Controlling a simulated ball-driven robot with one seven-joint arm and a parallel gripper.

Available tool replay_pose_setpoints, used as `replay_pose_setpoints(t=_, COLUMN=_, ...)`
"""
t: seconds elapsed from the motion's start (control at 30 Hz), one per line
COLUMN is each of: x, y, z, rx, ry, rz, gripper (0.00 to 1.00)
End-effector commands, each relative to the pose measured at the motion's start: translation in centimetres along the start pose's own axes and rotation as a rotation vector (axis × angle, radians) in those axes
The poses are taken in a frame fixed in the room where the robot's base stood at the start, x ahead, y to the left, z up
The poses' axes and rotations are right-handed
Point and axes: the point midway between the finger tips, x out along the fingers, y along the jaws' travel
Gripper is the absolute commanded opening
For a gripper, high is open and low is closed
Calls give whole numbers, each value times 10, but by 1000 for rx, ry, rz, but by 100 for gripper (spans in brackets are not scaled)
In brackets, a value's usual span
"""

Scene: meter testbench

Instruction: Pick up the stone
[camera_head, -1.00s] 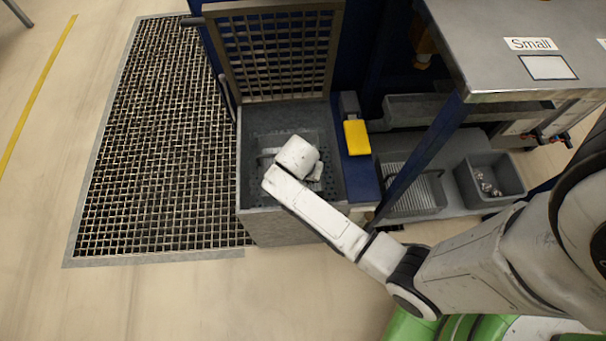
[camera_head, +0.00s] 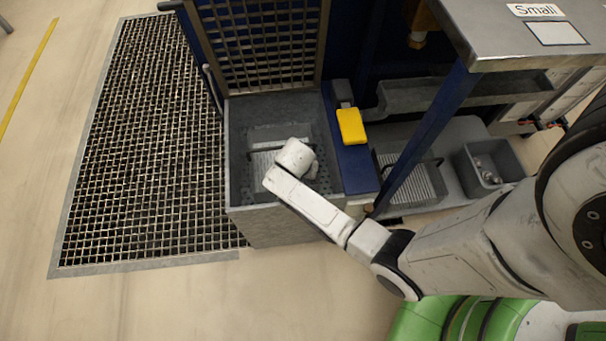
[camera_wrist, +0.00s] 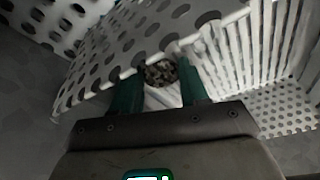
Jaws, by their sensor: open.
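A dark, speckled, rounded piece, which looks like the stone (camera_wrist: 160,72), shows between the fingertips of my gripper (camera_wrist: 158,80) in the wrist view. The two green fingers are apart, one on each side of it. I cannot tell whether they touch it. A pale surface shows just below the piece, between the fingers. In the head view my arm reaches over the grey open tub (camera_head: 237,165), with my wrist inside its rim. The fingers and the stone are hidden there behind my wrist.
Perforated white sheet (camera_wrist: 120,45) and a slatted wall (camera_wrist: 262,48) stand close around my fingers. The tub's grid lid (camera_head: 262,45) is up. A yellow block (camera_head: 351,126) sits right of the tub. A blue post (camera_head: 428,135) stands near my forearm. Floor left is a grating (camera_head: 150,140).

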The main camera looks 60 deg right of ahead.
Motion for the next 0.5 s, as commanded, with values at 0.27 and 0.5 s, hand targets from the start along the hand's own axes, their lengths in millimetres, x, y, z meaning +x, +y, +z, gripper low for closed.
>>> replay_pose_setpoints(t=0.27, x=-1, y=0, z=0, rx=0, ry=0, rz=0, gripper=33)
replay_pose_setpoints(t=0.5, x=-1, y=0, z=0, rx=0, ry=0, rz=0, gripper=10)
